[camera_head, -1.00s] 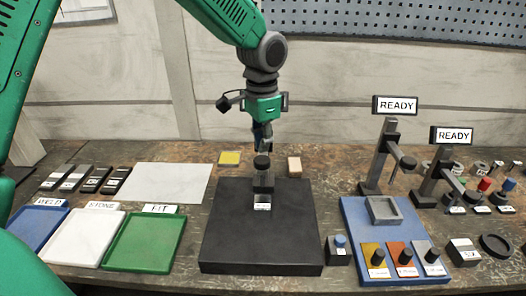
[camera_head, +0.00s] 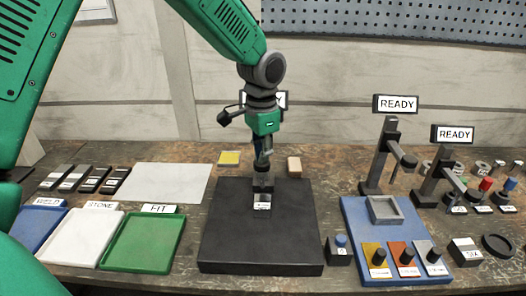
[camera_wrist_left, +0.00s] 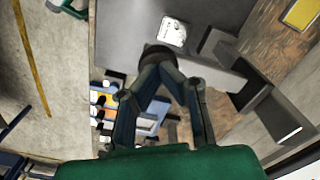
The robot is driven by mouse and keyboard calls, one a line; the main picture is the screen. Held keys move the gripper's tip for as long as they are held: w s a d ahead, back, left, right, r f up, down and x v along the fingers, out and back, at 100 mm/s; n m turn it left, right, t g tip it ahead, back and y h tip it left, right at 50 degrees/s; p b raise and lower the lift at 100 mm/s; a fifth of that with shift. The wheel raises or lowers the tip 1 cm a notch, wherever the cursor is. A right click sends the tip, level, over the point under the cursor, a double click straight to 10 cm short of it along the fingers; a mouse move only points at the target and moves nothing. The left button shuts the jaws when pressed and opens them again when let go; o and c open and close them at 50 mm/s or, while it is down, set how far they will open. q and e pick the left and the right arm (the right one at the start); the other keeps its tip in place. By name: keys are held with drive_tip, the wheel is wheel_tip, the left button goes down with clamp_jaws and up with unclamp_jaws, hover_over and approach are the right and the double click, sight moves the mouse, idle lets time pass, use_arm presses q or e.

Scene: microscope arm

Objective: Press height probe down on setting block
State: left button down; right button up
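The height probe's dark round knob (camera_head: 262,168) stands over the setting block (camera_head: 262,200), a small block with a white label, on a black plate (camera_head: 225,240). My left gripper (camera_head: 263,154) points down from above, its fingertips at the knob's top. In the left wrist view, the fingers (camera_wrist_left: 160,76) come together in a V right at the dark knob (camera_wrist_left: 154,56). They look shut, with no object seen held between them. Whether the probe's tip touches the block is too small to tell. My wrist hides much of the probe's stand. My right gripper is out of view.
A sign (camera_head: 281,99) is partly hidden behind my wrist. Two stands with READY signs (camera_head: 397,104) are at the right, by a blue board (camera_head: 352,215). Blue, white and green trays (camera_head: 143,241) are at the left. A blue-topped button box (camera_head: 339,249) sits right of the plate.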

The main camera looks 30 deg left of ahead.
sight(262, 171)
use_arm(q)
drive_tip(key=shift+f+b, duration=0.7)
drive_tip(key=shift+f, duration=1.7)
drive_tip(key=shift+s+d, duration=0.1)
drive_tip(key=shift+s, duration=0.05)
wheel_tip(262, 171, up, 6)
drive_tip(key=p, duration=0.5)
drive_tip(key=shift+p, duration=0.4)
drive_tip(key=shift+r+p, duration=1.15)
drive_tip(key=shift+r, duration=0.35)
